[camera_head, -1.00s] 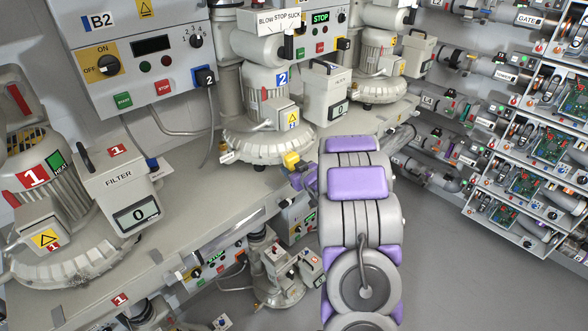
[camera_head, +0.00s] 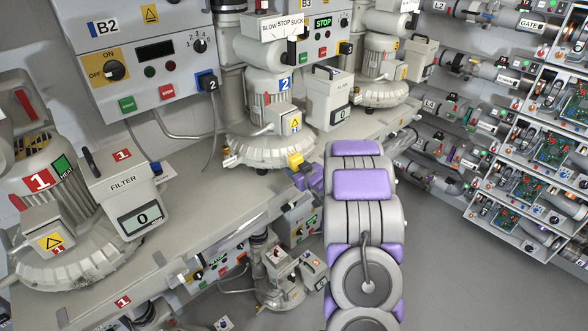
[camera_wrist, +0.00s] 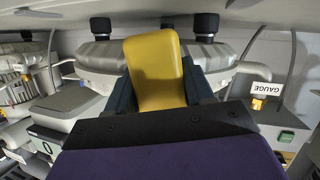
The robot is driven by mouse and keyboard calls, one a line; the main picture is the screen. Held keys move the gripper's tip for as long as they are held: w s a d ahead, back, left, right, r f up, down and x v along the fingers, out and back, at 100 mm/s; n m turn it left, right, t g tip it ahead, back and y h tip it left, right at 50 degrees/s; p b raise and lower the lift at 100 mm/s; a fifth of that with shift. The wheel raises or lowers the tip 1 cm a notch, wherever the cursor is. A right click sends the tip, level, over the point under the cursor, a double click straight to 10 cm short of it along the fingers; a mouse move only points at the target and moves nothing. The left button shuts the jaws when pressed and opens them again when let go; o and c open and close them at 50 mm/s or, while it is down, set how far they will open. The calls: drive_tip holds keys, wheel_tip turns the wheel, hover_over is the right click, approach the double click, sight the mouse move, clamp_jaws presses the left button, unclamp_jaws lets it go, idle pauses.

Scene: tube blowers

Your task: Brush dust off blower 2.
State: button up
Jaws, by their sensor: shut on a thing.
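Blower 2 (camera_head: 268,93) is a pale grey ribbed motor with a blue "2" label, standing on a round housing (camera_head: 262,148) on the bench. I cannot make out dust on it at this size. My gripper (camera_head: 299,170) is at the bench's front edge, just in front and to the right of that housing. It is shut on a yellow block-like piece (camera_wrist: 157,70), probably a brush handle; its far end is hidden.
Blower 1 (camera_head: 48,150) and its filter box (camera_head: 125,190) stand at left. Another filter box (camera_head: 328,98) stands right of blower 2. The B2 control box (camera_head: 150,60) hangs behind. A rack (camera_head: 550,140) stands at right.

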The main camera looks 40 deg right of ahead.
drive_tip(key=shift+s+d+p, duration=0.2)
drive_tip(key=shift+d+p, duration=0.55)
drive_tip(key=shift+d, duration=0.6)
drive_tip(key=shift+w, duration=0.1)
drive_tip(key=shift+a, duration=0.15)
